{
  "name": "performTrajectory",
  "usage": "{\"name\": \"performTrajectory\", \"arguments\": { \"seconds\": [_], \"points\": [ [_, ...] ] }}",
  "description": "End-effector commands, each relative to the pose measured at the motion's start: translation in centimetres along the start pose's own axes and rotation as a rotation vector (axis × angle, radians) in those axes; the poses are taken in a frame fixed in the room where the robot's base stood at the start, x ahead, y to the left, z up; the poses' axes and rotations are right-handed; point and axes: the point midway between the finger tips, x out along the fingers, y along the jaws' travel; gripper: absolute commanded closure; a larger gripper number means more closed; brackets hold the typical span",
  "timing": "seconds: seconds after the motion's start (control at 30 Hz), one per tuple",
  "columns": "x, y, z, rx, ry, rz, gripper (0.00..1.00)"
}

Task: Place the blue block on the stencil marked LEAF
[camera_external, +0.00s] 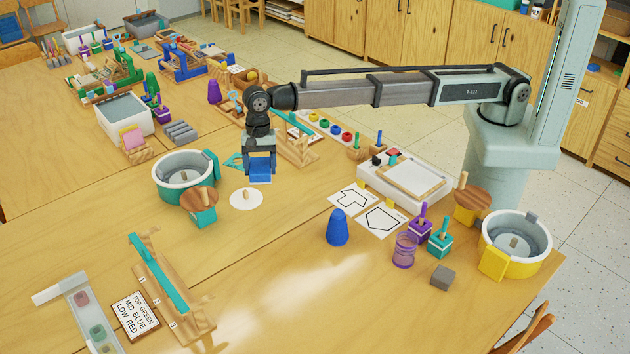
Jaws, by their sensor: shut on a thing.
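My gripper (260,180) hangs pointing down over the middle of the table, left of the stencils. It is shut on the blue block (261,163), which is held above the table near a white disc with a wooden knob. The fingers partly hide the block. Two white stencil sheets with black outlines lie to the right, one farther back (345,205) and one nearer (376,224). Their lettering is too small to read, so I cannot tell which is marked LEAF.
A blue cone (337,230) stands left of the nearer stencil. A white tray (378,186) lies behind the sheets. Purple and teal holders (439,245) and a purple coil (405,250) stand to the right. The white disc (239,204) lies below my gripper. The front middle is clear.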

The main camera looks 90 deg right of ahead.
Motion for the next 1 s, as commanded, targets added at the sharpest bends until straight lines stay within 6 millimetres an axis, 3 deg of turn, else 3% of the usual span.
{"name": "performTrajectory", "arguments": {
  "seconds": [0.03,0.3,0.5,0.7,1.0],
  "points": [
    [-0.5,-1.0,-2.4,0.028,0.000,-0.005,0.63],
    [-2.5,-4.4,-13.3,0.157,0.004,-0.028,0.63],
    [-3.8,-5.8,-19.5,0.242,0.006,-0.041,0.63],
    [-4.9,-7.2,-23.4,0.332,0.009,-0.051,0.63],
    [-5.0,-7.6,-23.1,0.506,0.013,-0.049,0.63]
  ]
}}
